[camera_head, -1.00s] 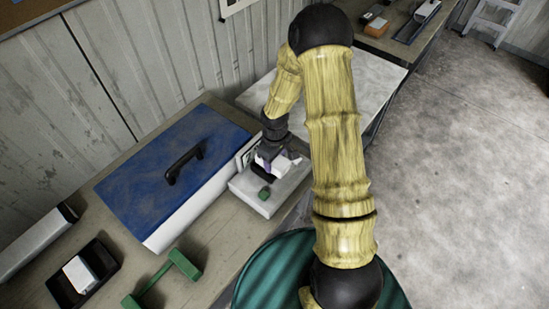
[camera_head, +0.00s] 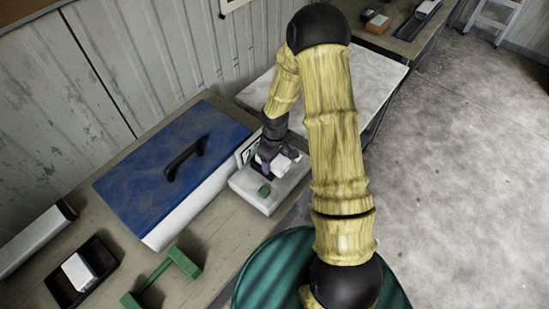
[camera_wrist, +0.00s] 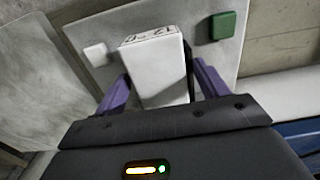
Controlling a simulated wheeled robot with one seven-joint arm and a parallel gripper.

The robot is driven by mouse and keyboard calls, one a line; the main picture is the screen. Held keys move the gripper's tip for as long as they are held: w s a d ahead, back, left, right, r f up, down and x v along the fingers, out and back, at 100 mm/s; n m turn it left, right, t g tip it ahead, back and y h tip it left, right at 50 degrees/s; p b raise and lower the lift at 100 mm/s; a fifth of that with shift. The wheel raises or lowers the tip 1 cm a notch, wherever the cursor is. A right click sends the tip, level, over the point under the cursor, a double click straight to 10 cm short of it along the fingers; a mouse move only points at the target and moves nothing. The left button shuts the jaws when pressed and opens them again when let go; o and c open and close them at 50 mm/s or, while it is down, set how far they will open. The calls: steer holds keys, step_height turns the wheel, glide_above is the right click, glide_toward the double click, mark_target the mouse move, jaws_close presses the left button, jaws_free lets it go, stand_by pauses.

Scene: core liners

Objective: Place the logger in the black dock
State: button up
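The logger is a white box with dark marks on its end face. In the wrist view the logger (camera_wrist: 160,70) stands between my gripper's two purple fingers (camera_wrist: 162,75). Dark gaps show beside it, mainly at the right finger, and the fingers look spread apart from it. In the head view my gripper (camera_head: 277,157) is low over a pale grey block, with the white logger (camera_head: 284,164) at its fingers. The black dock (camera_head: 262,170) shows as a dark patch on that block, mostly hidden by gripper and logger. How deep the logger sits cannot be told.
The pale block (camera_head: 261,201) carries a green button (camera_head: 264,190). A blue-lidded case (camera_head: 150,170) stands close on its left. A black tray (camera_head: 60,290) with a white box (camera_head: 79,272) and a green handle-like piece (camera_head: 160,278) lie at lower left.

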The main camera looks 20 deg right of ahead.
steer(key=shift+r, duration=0.1)
steer(key=shift+r+p, duration=0.6)
steer(key=shift+r, duration=0.05)
steer(key=shift+w+r+b, duration=0.1)
steer(key=shift+r+b, duration=0.15)
steer(key=shift+b, duration=0.05)
step_height(320, 180, up, 11)
steer(key=b, duration=0.2)
steer(key=shift+r, duration=0.15)
steer(key=s+r+m+t, duration=0.1)
steer(key=s+r+m, duration=0.2)
steer(key=s, duration=0.4)
steer(key=s+r+m+t, duration=0.1)
steer(key=s+r+m, duration=0.2)
steer(key=s, duration=0.4)
steer(key=shift+s+r+m+t, duration=0.3)
steer(key=shift+m, duration=0.3)
